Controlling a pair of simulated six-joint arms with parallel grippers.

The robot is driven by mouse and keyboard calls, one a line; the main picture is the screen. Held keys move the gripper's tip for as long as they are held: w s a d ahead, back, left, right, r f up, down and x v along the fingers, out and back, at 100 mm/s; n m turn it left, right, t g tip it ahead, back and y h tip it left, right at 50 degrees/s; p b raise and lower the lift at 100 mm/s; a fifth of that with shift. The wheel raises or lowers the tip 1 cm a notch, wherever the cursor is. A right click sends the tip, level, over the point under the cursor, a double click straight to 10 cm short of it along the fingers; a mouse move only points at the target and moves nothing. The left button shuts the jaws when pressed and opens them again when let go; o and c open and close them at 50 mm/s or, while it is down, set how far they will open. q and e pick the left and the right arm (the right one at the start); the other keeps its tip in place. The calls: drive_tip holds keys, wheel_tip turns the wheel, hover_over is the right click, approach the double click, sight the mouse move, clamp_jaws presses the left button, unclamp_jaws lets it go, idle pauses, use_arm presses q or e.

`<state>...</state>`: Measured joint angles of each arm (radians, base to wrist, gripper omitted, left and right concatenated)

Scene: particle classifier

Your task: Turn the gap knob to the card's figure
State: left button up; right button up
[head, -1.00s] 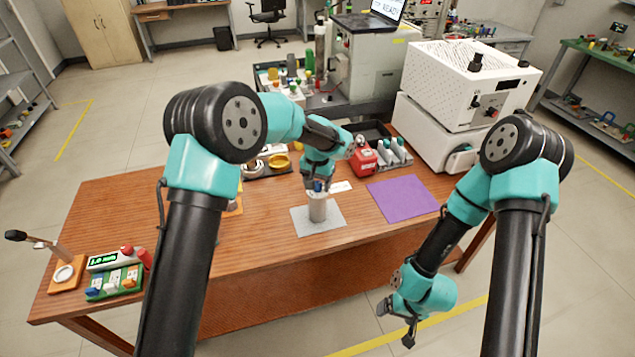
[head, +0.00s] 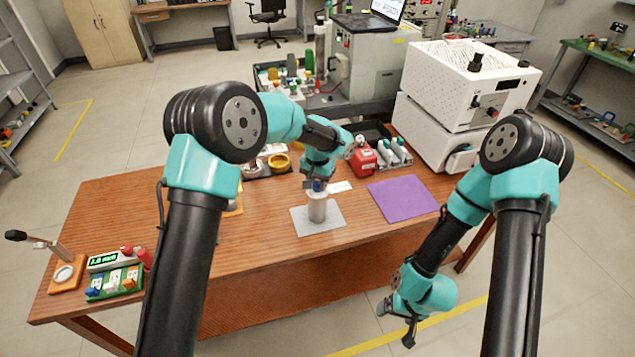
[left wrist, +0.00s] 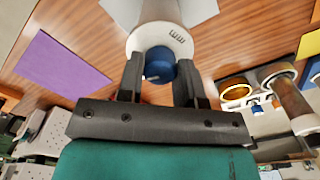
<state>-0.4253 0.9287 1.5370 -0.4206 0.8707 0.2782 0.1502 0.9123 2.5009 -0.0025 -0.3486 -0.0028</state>
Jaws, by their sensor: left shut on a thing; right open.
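The classifier is a white cylinder (head: 317,210) standing upright on a grey mat (head: 330,229) near the table's middle. Its blue knob (left wrist: 159,66) sits on its end in the left wrist view, beside small dark markings on the white rim. My left gripper (left wrist: 158,75) is shut on the blue knob, one finger on each side; in the head view it (head: 317,188) is directly above the cylinder. A small white card (head: 340,187) lies behind the cylinder, its figure too small to read. My right gripper (head: 409,335) is open and empty, off the table's front edge.
A purple mat (head: 403,199) lies to the right of the cylinder. Behind it are a red device (head: 363,160) and a rack of grey-white pieces (head: 394,154). The front middle of the table is clear.

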sight(317, 183)
use_arm(q)
drive_tip(key=o, duration=0.9)
drive_tip(key=shift+r, duration=0.15)
wheel_tip(317, 183, up, 17)
drive_tip(key=shift+r, duration=0.1)
idle(0.4)
